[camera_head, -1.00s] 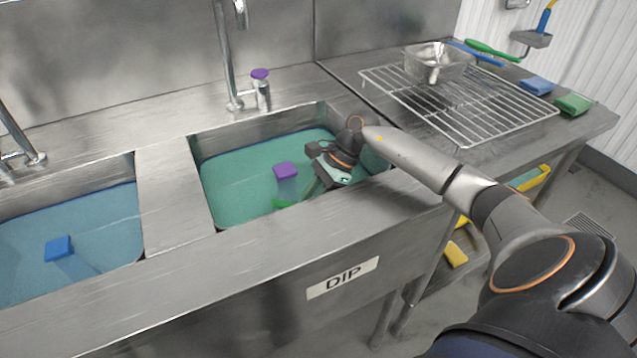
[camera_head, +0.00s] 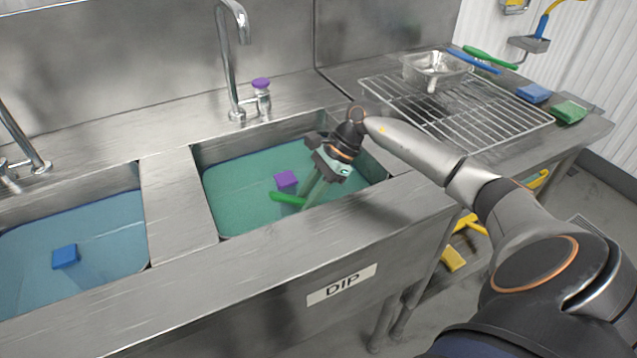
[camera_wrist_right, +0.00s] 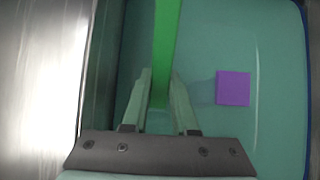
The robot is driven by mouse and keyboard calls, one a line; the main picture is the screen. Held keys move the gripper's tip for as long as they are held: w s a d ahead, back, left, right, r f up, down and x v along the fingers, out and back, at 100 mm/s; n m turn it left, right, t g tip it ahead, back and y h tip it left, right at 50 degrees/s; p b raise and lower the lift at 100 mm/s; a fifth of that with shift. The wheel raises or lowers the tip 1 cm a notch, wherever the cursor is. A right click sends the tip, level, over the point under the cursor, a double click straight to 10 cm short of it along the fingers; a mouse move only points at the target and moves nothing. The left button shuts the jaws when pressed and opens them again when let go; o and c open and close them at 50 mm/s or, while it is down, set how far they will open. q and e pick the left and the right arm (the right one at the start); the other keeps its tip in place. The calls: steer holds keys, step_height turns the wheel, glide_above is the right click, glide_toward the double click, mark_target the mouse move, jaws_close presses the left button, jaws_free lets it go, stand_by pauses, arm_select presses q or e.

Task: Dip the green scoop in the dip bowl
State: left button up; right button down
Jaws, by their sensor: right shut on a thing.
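The dip bowl is the right-hand sink basin (camera_head: 235,212), filled with green liquid and marked by a DIP label (camera_head: 342,285) on the front. My right gripper (camera_head: 308,200) points down into this basin, its fingers at the liquid. It is shut on the green scoop (camera_head: 286,199), whose green handle (camera_wrist_right: 167,45) runs between the fingers in the right wrist view. The scoop's far end is hard to make out. A purple block (camera_head: 286,180) stands in the liquid beside the scoop and also shows in the right wrist view (camera_wrist_right: 233,88). My left gripper is not in view.
A second basin with blue liquid (camera_head: 110,228) and a blue block (camera_head: 65,256) lies to the left. A tap (camera_head: 228,60) stands behind the basins. A wire rack (camera_head: 455,112) with a metal pan (camera_head: 436,68) is at the right, beside blue and green sponges (camera_head: 568,112).

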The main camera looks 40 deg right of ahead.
mark_target(299, 199)
step_height(299, 199, up, 3)
steer(key=shift+r+p, duration=0.1)
steer(key=shift+p, duration=0.6)
steer(key=shift+r+p, duration=0.45)
steer(key=shift+r, duration=0.3)
step_height(299, 199, up, 2)
steer(key=shift+r+p, duration=0.25)
steer(key=shift+p, duration=0.45)
arm_select(q)
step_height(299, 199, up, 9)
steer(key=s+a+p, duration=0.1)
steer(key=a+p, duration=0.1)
steer(key=p, duration=0.4)
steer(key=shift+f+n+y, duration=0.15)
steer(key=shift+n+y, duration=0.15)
arm_select(e)
step_height(299, 199, up, 11)
